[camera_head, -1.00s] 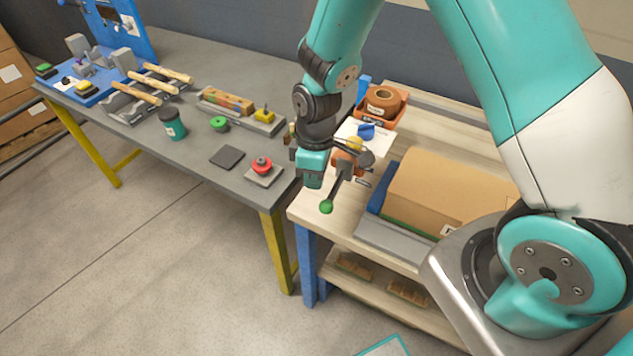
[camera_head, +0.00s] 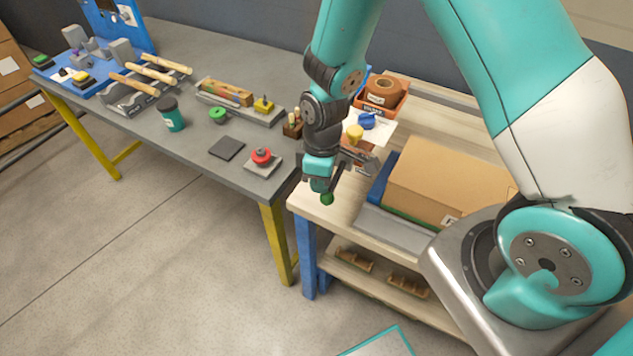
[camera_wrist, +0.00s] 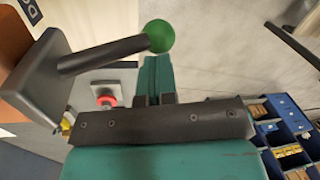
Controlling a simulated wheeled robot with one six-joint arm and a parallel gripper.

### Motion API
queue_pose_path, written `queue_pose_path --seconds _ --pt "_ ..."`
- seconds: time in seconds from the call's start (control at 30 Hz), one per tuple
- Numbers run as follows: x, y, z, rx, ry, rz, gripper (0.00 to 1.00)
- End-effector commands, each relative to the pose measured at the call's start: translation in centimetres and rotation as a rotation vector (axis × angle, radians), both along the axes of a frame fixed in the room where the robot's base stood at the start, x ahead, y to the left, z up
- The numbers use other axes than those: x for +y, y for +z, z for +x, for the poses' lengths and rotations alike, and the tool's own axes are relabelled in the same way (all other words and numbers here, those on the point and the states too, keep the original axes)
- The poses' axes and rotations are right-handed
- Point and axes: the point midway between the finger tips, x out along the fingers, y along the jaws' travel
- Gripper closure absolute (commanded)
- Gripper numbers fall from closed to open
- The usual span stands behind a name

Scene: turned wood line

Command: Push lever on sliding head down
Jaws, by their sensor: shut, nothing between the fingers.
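The lever is a dark rod (camera_wrist: 105,55) with a green ball knob (camera_head: 327,198) at its free end. In the wrist view it runs from a grey block of the sliding head (camera_wrist: 40,75) to the green knob (camera_wrist: 160,35). In the head view my arm hides most of the rod. My gripper (camera_head: 321,187) is shut and empty, at the knob. In the wrist view my shut teal fingertips (camera_wrist: 154,62) are just below the knob. I cannot tell whether they touch it.
A cardboard box (camera_head: 450,185) lies on the wooden bench right of my gripper. Behind are an orange bin (camera_head: 395,102) and a blue knob (camera_head: 367,121). A red button (camera_head: 261,156) sits on the grey table to the left. Floor in front is open.

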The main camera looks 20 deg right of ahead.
Motion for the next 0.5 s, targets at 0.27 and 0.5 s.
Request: queue_pose_path --seconds 0.27,0.5 --pt "0.0 0.1 -0.1 0.002 0.0 -0.001 1.0" --pt "0.0 1.1 0.0 0.001 0.0 0.0 1.0"
